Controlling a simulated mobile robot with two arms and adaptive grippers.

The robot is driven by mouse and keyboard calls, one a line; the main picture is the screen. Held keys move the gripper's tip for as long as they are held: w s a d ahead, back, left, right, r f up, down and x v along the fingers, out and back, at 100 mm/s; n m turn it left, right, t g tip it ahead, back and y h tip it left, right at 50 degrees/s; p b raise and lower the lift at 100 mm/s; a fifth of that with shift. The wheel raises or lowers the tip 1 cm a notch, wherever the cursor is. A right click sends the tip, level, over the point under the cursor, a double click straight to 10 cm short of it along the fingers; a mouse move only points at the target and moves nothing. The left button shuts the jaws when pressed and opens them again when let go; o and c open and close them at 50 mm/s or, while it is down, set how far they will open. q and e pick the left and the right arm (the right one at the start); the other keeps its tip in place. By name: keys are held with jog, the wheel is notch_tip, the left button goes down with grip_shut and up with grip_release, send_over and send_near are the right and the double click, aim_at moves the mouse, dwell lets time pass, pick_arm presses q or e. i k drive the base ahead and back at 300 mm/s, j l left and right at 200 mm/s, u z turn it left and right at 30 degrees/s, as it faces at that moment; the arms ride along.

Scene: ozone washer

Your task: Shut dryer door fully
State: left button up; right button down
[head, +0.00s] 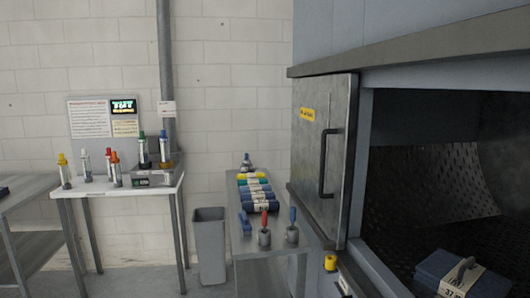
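The dryer door (323,154) is a grey metal panel at the centre right of the head view. It has a black bar handle (325,163) and a yellow label near its top. The door stands open at the left side of the dryer's opening. The dark inside (430,185) with its perforated wall shows to the right of it. A folded blue bundle (472,278) with a white tag lies inside, low at the right. Neither of my grippers is in view, and nothing touches the handle.
A narrow metal table (256,277) with rolled coloured cloths and brushes or bottles stands left of the door. A grey bin (209,246) is beside it. A white table (120,188) with several bottles and a scale stands by the wall. A small yellow object (331,262) sits below the door.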

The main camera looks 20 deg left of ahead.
aim_at(324, 107)
jog(key=u, duration=0.5)
jog(key=i+j+z, duration=0.1)
jog(key=z, duration=0.5)
jog(key=i+j+z, duration=0.2)
jog(key=j, duration=0.15)
jog(key=i+j+z, duration=0.1)
jog(key=j+z, duration=0.15)
jog(key=i+j+z, duration=0.2)
jog(key=j, duration=0.25)
jog(key=j+z, duration=0.25)
jog(key=j, duration=0.15)
